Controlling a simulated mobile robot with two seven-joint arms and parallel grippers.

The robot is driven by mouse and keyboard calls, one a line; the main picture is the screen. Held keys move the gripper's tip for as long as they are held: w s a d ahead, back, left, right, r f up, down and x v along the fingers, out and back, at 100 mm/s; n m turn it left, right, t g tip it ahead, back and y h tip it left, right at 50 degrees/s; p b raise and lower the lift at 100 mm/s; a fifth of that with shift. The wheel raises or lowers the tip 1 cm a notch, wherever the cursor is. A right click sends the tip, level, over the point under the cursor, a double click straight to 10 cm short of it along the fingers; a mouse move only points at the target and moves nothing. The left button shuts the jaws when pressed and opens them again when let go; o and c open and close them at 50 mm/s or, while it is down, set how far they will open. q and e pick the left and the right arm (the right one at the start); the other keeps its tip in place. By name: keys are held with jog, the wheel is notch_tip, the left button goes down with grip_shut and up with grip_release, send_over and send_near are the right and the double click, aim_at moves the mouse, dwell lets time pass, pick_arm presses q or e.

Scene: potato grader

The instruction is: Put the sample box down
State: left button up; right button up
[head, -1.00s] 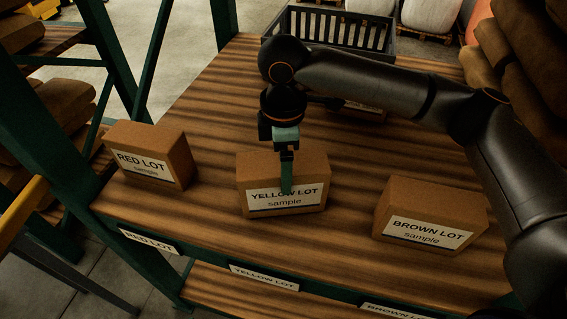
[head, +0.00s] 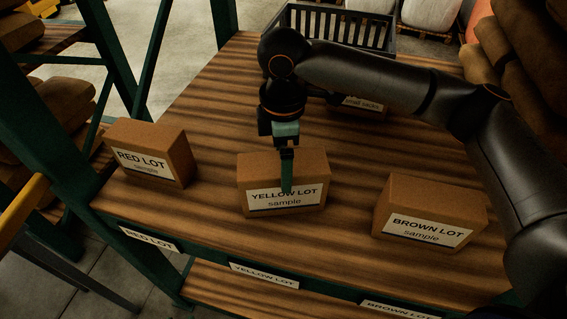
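The yellow lot sample box (head: 262,172), a brown carton with a white label, stands upright on the striped wooden shelf top (head: 205,125) near its front edge. My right gripper (head: 287,180) points down over it from above. One green finger lies across the front face and overlaps the label. The other finger is hidden, so whether the gripper is closed on the box cannot be seen. The box looks to rest on the wood, between the red lot sample box (head: 172,148) at left and the brown lot sample box (head: 428,198) at right. My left gripper is out of view.
A dark slatted crate (head: 345,22) stands at the far edge. A box labelled small sacks (head: 365,104) is partly hidden behind my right arm. Stacked sacks (head: 515,60) are at right. A yellow lot tag (head: 264,276) is on the front edge. Wood between the boxes is clear.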

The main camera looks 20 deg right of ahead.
notch_tip(320, 180, up, 11)
dwell(0.3)
jog(key=shift+f, duration=0.1)
